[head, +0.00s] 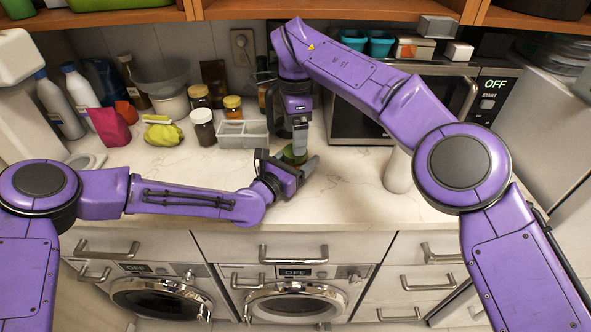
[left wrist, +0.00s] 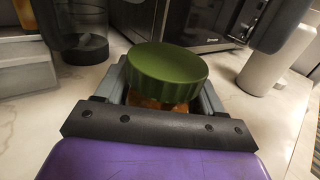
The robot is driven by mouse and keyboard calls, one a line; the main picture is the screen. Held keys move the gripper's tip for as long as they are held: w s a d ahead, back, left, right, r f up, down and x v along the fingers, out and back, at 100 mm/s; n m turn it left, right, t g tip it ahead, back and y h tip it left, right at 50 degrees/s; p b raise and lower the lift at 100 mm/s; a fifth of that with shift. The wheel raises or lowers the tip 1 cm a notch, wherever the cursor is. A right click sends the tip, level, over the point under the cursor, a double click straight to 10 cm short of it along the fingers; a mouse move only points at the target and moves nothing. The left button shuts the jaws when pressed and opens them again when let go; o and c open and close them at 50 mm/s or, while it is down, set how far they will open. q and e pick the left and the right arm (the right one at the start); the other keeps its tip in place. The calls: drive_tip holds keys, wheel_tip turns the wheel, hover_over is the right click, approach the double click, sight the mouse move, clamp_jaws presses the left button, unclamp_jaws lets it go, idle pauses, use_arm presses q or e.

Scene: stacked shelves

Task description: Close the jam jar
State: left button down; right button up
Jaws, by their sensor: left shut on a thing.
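The jam jar (left wrist: 160,103) shows orange under a green lid (left wrist: 167,72) in the left wrist view. The lid sits on the jar's top; I cannot tell if it is screwed down. In the head view the lid (head: 293,156) shows as a small green patch. My left gripper (head: 289,163) is shut on the jar, one finger on each side; its fingers hide most of the jar. My right gripper (head: 298,130) points down just above the lid. Its dark fingers stand wide apart on either side of the lid in the left wrist view, empty.
A grey divided tray (head: 243,138) and a dark jar with a white lid (head: 203,128) stand left of the grippers. A microwave (head: 370,118) is behind on the right, with a white cylinder (head: 398,172) before it. The marble counter's front is clear.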

drive_tip(key=shift+r, duration=0.15)
drive_tip(key=shift+c, duration=0.3)
drive_tip(key=r+n, duration=0.2)
drive_tip(key=n, duration=0.1)
drive_tip(key=shift+w+a+r, duration=0.2)
drive_tip(key=shift+r, duration=0.1)
drive_tip(key=shift+d+r+n, duration=0.1)
drive_tip(key=shift+r+n, duration=0.2)
drive_tip(key=shift+n, duration=0.4)
drive_tip(key=shift+s+d+r+n, duration=0.15)
drive_tip(key=shift+n, duration=0.85)
wheel_tip(320, 180, down, 8)
drive_tip(key=shift+f, duration=0.1)
